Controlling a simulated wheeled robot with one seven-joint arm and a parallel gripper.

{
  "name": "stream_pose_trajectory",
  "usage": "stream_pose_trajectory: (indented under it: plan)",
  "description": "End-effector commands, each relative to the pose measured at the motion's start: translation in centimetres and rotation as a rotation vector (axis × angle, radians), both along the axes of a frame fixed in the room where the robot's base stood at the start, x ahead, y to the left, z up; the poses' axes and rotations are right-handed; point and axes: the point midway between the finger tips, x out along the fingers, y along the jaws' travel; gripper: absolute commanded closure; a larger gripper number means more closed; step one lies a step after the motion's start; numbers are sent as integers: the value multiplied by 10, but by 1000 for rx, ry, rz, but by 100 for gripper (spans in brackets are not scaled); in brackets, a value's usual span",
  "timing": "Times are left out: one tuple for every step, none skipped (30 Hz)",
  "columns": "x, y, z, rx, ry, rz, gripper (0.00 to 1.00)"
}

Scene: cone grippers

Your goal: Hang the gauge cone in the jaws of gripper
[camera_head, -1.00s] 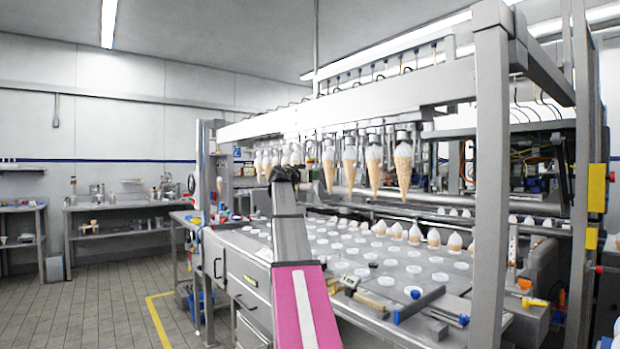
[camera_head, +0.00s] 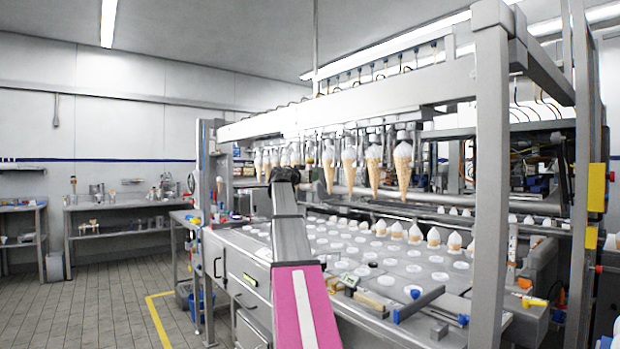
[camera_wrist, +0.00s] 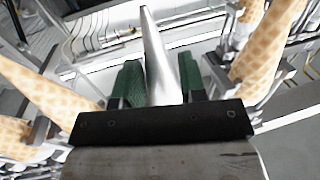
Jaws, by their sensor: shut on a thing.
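The gauge cone (camera_wrist: 156,55), a smooth silver metal cone, stands between the two green-padded fingers of my gripper (camera_wrist: 161,80) in the wrist view, its narrow end toward the top of the picture. The fingers are shut on it. In the head view my gripper and the gauge cone are hidden behind the dark end of my arm, which reaches to the row of hanging cones. The machine's cone grippers hang from a long beam (camera_head: 350,103); several hold white-topped wafer cones (camera_head: 402,168). I cannot tell which jaws are empty.
In the wrist view, wafer cones stand close on the left (camera_wrist: 45,98) and right (camera_wrist: 268,45) of my gripper. Below the beam is a metal table (camera_head: 345,238) with round white-filled pockets. A thick frame post (camera_head: 490,180) stands at the right.

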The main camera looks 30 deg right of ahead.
Motion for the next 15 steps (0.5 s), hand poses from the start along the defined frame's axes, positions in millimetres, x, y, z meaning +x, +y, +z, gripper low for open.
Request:
stream_pose_trajectory:
  plan:
    - [0, 0, 0, 0, 0, 0, 79]
    - [0, 0, -1, 0, 0, 0, 79]
    - [0, 0, -1, 0, 0, 0, 79]
    - [0, 0, -1, 0, 0, 0, 79]
    - [0, 0, -2, 0, 0, 0, 79]
    - [0, 0, -2, 0, 0, 0, 79]
    - [0, 0, -2, 0, 0, 0, 79]
    - [0, 0, -2, 0, 0, 0, 79]
    - [0, 0, -3, 0, 0, 0, 79]
    - [0, 0, -3, 0, 0, 0, 79]
    - [0, 0, -3, -1, 0, 0, 79]
    - [0, 0, -4, 0, 0, 0, 79]
    - [0, 0, -4, -1, 0, 0, 79]
    - [0, 0, -4, 0, 0, 0, 79]
    - [0, 0, -4, 0, 0, 0, 79]
